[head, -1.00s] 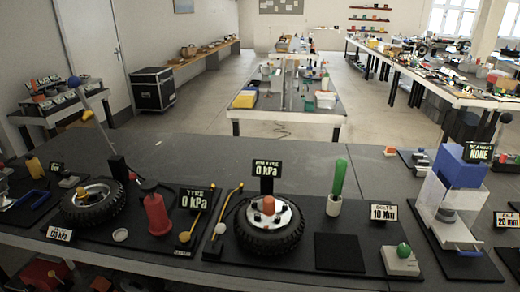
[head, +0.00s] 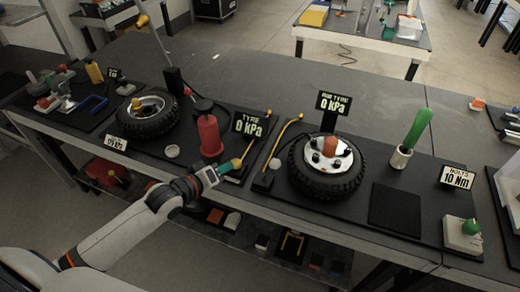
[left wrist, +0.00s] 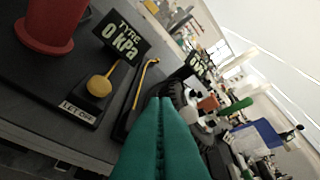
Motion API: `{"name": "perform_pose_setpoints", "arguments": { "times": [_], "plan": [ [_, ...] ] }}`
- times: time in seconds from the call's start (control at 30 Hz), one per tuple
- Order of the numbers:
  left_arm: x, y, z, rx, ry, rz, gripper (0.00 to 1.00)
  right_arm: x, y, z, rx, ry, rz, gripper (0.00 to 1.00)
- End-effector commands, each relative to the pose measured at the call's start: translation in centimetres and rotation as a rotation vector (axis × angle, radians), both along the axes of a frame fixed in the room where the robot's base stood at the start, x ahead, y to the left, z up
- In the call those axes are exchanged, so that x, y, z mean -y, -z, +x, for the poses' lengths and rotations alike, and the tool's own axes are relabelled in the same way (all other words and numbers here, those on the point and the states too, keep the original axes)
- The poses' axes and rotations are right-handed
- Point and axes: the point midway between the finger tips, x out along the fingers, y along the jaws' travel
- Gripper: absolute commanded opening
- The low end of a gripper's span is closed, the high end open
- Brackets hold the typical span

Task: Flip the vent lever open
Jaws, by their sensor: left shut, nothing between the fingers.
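A yellow round knob (left wrist: 98,86) sits on a black base by a "LET OFF" label (left wrist: 77,112) in the left wrist view. My left gripper (head: 220,172) is just left of and in front of the knob at the bench's front edge. Its teal fingers (left wrist: 162,105) are shut and empty. My right gripper is out of view.
A red pump-like cylinder (head: 209,135) stands left of the sign. A second yellow rod (head: 281,138) and a wheel (head: 328,165) lie to the right. A green-handled tool (head: 415,132) stands farther right.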

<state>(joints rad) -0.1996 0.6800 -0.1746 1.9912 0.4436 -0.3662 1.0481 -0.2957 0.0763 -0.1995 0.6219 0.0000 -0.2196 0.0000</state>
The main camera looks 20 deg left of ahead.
Motion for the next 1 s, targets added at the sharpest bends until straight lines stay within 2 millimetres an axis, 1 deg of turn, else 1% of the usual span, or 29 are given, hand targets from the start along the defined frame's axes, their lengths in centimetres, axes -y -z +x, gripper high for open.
{"name": "perform_pose_setpoints", "arguments": {
  "times": [0.03, 0.1, 0.17, 0.23, 0.37, 0.5, 0.8, 0.9, 1.0],
  "plan": [
    [0.7, -1.6, -0.2, 0.015, 0.017, -0.025, 0.0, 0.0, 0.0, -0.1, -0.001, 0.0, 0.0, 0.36],
    [1.4, -2.9, -0.3, 0.025, 0.03, -0.054, 0.0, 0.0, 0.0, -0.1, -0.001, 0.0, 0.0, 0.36],
    [1.7, -3.5, -0.3, 0.029, 0.036, -0.068, 0.0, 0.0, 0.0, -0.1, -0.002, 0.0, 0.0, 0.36],
    [1.9, -3.7, 0.0, 0.032, 0.037, -0.073, 0.0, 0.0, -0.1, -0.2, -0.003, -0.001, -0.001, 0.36],
    [2.4, -3.4, 1.3, 0.032, 0.036, -0.074, 0.0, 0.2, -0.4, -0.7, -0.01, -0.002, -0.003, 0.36],
    [3.2, -2.8, 3.6, 0.034, 0.035, -0.073, 0.0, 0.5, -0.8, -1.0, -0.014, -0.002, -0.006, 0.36],
    [5.4, -1.2, 8.8, 0.032, 0.036, -0.071, 0.0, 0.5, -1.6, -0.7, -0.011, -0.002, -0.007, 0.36],
    [6.7, 0.0, 8.1, 0.027, 0.037, -0.074, 0.0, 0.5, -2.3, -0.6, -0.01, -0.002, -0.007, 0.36],
    [7.6, 0.8, 7.9, 0.028, 0.036, -0.072, 0.0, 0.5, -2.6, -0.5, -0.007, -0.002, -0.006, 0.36]
  ]
}}
